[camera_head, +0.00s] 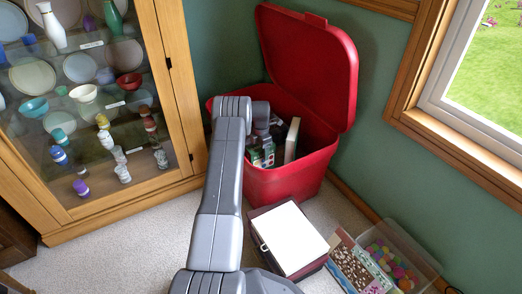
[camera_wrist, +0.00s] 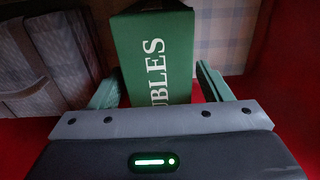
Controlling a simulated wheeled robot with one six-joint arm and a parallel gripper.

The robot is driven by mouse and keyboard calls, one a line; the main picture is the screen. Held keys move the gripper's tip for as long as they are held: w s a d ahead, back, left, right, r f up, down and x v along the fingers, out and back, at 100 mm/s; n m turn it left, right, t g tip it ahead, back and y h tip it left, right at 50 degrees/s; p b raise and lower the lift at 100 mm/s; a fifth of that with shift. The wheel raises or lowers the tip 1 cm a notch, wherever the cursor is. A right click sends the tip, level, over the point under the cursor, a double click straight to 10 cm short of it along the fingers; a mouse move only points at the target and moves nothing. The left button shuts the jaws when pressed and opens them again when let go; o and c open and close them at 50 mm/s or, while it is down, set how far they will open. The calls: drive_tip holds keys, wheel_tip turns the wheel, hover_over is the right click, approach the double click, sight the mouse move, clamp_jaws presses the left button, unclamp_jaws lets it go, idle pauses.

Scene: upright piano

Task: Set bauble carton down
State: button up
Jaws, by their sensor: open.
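The bauble carton (camera_wrist: 150,50) is a green box with white lettering ending in "UBLES", in the middle of the wrist view. My gripper (camera_wrist: 160,84) is open, with one finger on each side of the carton. A small gap shows at the right finger; at the left I cannot tell if it touches. The carton is inside the open red bin (camera_head: 292,184), on its red floor as far as I can see. In the head view my arm reaches into the bin, and a green and white box (camera_head: 262,156) shows below my gripper.
The bin's red lid (camera_head: 312,50) stands raised at the back. A pale upright item (camera_head: 292,140) is in the bin at right. A glass cabinet (camera_head: 100,130) stands left. A white-topped box (camera_head: 292,238) and a clear tub of coloured balls (camera_head: 400,255) are on the carpet in front.

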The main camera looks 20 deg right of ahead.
wheel_tip(320, 180, up, 12)
drive_tip(key=p, duration=0.5)
drive_tip(key=shift+r, duration=0.2)
